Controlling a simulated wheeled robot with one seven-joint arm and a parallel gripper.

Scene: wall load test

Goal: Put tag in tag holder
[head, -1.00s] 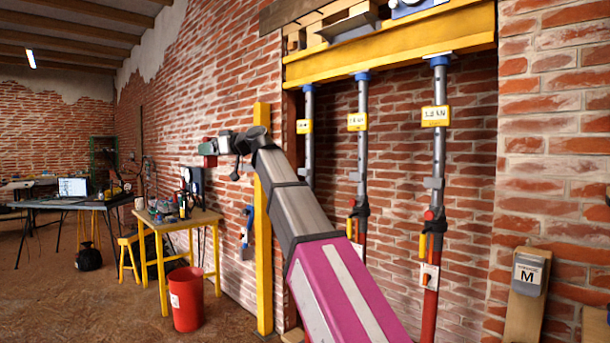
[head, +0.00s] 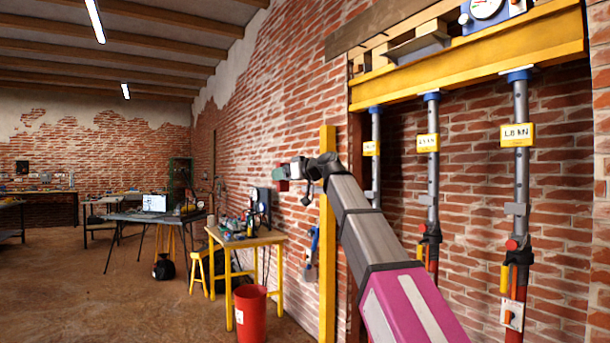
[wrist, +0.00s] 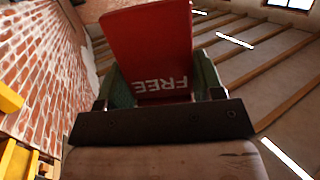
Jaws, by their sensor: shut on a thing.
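A red tag (wrist: 150,45) with the white word "FREE" upside down fills the upper middle of the wrist view. My gripper (wrist: 163,88) is shut on it, with green pads at both sides of the tag. In the head view my gripper (head: 291,172) is at the end of my raised arm, in front of the brick wall and left of the yellow post. The tag (head: 282,186) shows there only as a small dark red patch. I cannot make out a tag holder for certain in the current views.
Grey props with yellow load labels (head: 517,135) stand under a yellow beam (head: 470,57) at the right. A yellow post (head: 327,230) is close to my arm. A yellow workbench (head: 245,240) and red bucket (head: 250,312) stand left. Open floor (head: 120,310) lies further left.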

